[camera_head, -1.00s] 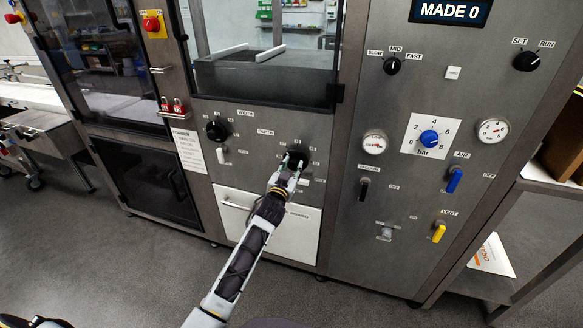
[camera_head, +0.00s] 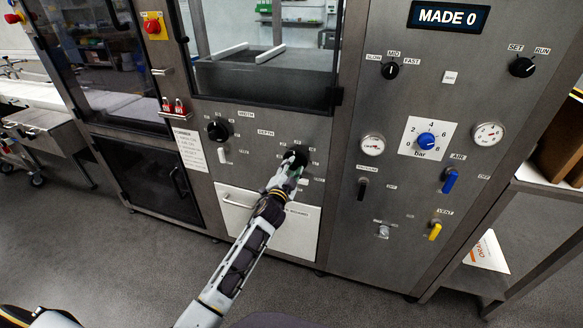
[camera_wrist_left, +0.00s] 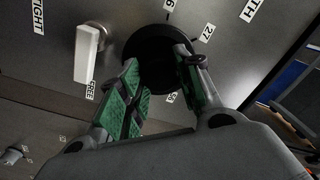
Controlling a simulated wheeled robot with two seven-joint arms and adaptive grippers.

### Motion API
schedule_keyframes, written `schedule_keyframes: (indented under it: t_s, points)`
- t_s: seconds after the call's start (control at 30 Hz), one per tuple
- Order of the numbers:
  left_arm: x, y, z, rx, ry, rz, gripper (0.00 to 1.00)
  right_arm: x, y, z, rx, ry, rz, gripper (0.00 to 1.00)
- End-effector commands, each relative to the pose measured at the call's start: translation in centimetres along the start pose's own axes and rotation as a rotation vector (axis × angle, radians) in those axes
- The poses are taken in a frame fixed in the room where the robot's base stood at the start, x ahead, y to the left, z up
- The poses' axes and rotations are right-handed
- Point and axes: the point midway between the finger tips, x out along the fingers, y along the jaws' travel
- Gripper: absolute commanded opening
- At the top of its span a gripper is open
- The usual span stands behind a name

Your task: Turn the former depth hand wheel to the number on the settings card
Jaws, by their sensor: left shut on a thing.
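The black depth hand wheel (camera_head: 302,152) is on the grey machine front under the DEPTH label. It also shows in the left wrist view (camera_wrist_left: 152,38), with number labels round it; 27 is readable. My left gripper (camera_head: 292,163) is shut on this wheel, its green-padded fingers (camera_wrist_left: 158,80) on either side of the rim. The fingers and hand hide part of the wheel and some numbers. A white notice (camera_head: 190,150) headed FORMER is on the panel at left; its smaller text is too small to read. My right gripper is not in view.
A white lever (camera_wrist_left: 88,52) stands beside the wheel, between labels TIGHT and FREE. The black width wheel (camera_head: 217,130) is to the left. A white drawer front (camera_head: 265,235) is below. The valve panel with blue (camera_head: 450,180) and yellow (camera_head: 435,231) handles is to the right.

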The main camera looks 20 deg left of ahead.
Motion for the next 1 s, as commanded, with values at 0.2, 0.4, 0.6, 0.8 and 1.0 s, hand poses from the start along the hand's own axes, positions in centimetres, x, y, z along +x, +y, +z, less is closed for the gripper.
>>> schedule_keyframes:
  t_s: [0.2, 0.4, 0.6, 0.8, 1.0]
  points:
    - [0.02, 0.0, -0.08, 0.109, 0.005, 0.0, 0.1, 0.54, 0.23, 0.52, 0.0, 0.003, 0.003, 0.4]
    - [0.02, 0.04, -0.07, 0.152, 0.007, -0.001, 0.1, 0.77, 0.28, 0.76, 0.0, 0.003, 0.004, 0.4]
    - [0.01, 0.07, -0.07, 0.157, 0.007, 0.0, 0.1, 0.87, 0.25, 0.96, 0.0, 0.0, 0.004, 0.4]
    - [0.01, 0.08, -0.08, 0.156, 0.007, 0.0, 0.35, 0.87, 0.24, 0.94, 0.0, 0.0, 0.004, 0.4]
    - [0.01, 0.06, -0.05, 0.156, 0.007, 0.0, 0.56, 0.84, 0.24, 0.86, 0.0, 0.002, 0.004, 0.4]
